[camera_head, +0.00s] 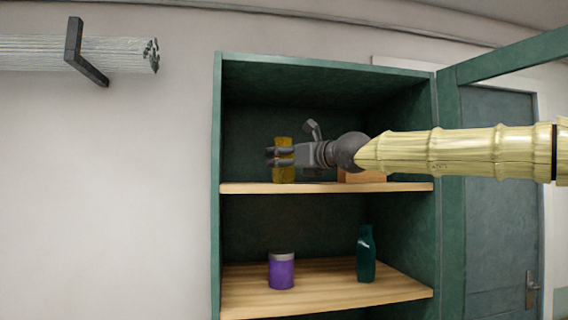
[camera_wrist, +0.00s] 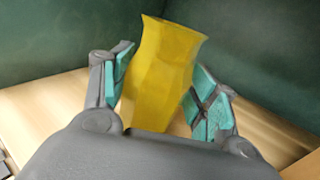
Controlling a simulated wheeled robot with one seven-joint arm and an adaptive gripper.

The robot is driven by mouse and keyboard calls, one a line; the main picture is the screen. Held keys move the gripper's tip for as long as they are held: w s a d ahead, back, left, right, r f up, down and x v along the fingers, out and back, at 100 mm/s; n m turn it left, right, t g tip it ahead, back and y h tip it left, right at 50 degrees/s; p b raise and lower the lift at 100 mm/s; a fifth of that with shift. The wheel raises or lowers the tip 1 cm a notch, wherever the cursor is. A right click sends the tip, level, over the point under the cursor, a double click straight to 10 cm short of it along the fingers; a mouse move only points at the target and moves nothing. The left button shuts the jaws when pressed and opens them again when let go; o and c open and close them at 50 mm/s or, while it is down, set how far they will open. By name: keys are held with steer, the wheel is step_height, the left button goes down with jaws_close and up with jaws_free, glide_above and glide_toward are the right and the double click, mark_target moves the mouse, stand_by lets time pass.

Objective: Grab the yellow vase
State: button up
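The yellow vase (camera_head: 284,174) stands on the upper wooden shelf of the green cabinet, towards its left side. My gripper (camera_head: 280,157) reaches in from the right at the vase's height. In the wrist view the vase (camera_wrist: 160,75) is between the two teal-padded fingers of my gripper (camera_wrist: 162,88). The fingers are spread to either side of it. A narrow gap shows at the left finger; the right finger is very close to the vase, and I cannot tell whether it touches. The vase's base is hidden behind the gripper body.
An orange-brown object (camera_head: 362,176) sits on the upper shelf (camera_head: 235,188), partly behind my arm. A purple jar (camera_head: 281,272) and a teal bottle (camera_head: 366,255) stand on the lower shelf. The cabinet's side walls (camera_head: 217,150) and open door (camera_head: 510,55) bound the space.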

steer(key=shift+a, duration=0.1)
steer(key=c, duration=0.7)
steer(key=shift+r, duration=0.15)
